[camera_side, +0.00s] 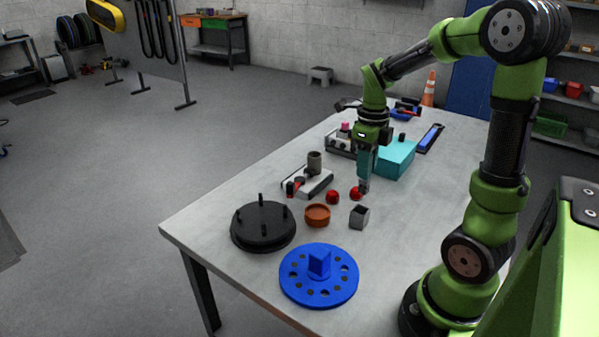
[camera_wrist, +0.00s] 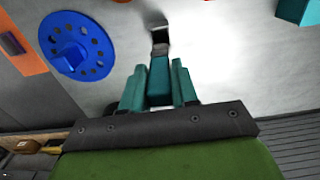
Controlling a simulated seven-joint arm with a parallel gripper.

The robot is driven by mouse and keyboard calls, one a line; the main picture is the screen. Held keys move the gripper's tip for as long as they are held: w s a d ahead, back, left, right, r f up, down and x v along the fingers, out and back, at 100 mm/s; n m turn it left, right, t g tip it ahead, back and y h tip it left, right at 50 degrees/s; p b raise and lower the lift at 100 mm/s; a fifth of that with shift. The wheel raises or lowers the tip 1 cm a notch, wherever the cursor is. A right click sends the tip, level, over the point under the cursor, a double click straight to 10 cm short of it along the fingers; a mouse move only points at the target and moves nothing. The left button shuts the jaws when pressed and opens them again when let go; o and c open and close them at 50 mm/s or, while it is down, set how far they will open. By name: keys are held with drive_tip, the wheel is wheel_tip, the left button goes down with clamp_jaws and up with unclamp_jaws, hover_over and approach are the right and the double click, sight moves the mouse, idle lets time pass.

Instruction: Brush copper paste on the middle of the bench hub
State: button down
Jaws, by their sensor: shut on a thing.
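The bench hub looks to be the black disc with upright studs (camera_side: 263,228), at the left front of the table in the side view. A small orange-brown round dish (camera_side: 317,214), which may hold the copper paste, stands to its right. My gripper (camera_side: 365,165) points down above the table, right of and behind the dish. It is shut on a teal-handled tool (camera_wrist: 159,82), which looks like the brush. A grey tip shows below the fingers in the side view. The hub is not visible in the wrist view.
A blue disc with holes and a raised grip (camera_side: 319,275) lies in front. It also shows in the wrist view (camera_wrist: 90,45).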

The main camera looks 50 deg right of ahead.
idle(0.3)
drive_tip(key=shift+a+f, duration=0.1)
drive_tip(key=w+a+f, duration=0.1)
drive_tip(key=w+a, duration=0.4)
drive_tip(key=w, duration=0.5)
drive_tip(key=shift+d+f, duration=0.2)
drive_tip(key=shift+f, duration=2.8)
drive_tip(key=shift+f, duration=0.6)
drive_tip(key=shift+r, duration=0.1)
wheel_tip(320, 180, up, 7)
idle(0.4)
